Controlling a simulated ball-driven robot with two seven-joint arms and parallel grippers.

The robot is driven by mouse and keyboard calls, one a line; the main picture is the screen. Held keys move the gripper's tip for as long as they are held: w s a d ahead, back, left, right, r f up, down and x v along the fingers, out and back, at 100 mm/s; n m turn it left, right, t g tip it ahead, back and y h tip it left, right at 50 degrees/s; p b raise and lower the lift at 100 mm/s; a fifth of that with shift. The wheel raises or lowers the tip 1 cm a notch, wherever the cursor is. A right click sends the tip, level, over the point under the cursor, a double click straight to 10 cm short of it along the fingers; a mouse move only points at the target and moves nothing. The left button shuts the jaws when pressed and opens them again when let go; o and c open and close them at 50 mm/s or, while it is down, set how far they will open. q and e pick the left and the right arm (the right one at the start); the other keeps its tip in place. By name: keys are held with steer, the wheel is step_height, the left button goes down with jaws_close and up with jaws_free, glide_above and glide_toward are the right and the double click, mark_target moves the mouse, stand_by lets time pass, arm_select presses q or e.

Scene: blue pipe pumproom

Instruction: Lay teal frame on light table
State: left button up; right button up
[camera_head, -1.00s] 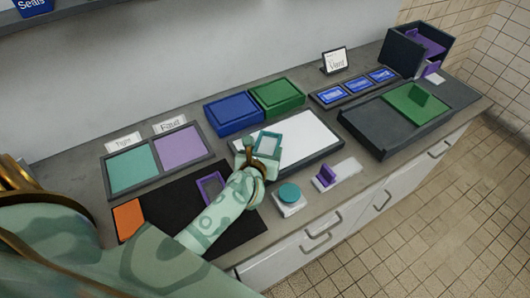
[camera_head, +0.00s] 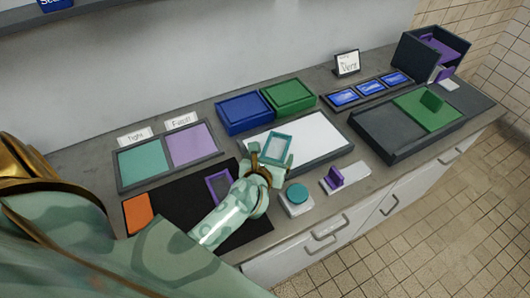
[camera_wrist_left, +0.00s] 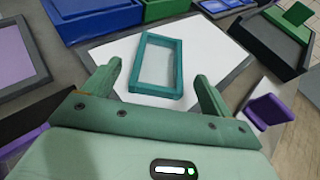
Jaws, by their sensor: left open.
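The teal frame (camera_head: 276,149) is a small rectangular frame with an open middle. In the left wrist view the teal frame (camera_wrist_left: 157,91) appears to lie on the white surface of the light table (camera_wrist_left: 205,47), between and just beyond my finger tips. The light table (camera_head: 314,134) is a white panel with a dark rim in the head view. My left gripper (camera_head: 272,163) is open at the light table's left part, and it also shows in the left wrist view (camera_wrist_left: 155,95) with gaps between its fingers and the frame. My right gripper is not in view.
A blue box (camera_head: 244,112) and a green box (camera_head: 288,96) stand behind the light table. A black mat with an orange piece (camera_head: 137,213) and a purple frame (camera_head: 219,186) lies left.

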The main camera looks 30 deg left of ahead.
arm_select(q)
steer(key=v, duration=0.9)
steer(key=shift+p, duration=0.4)
stand_by(1.2)
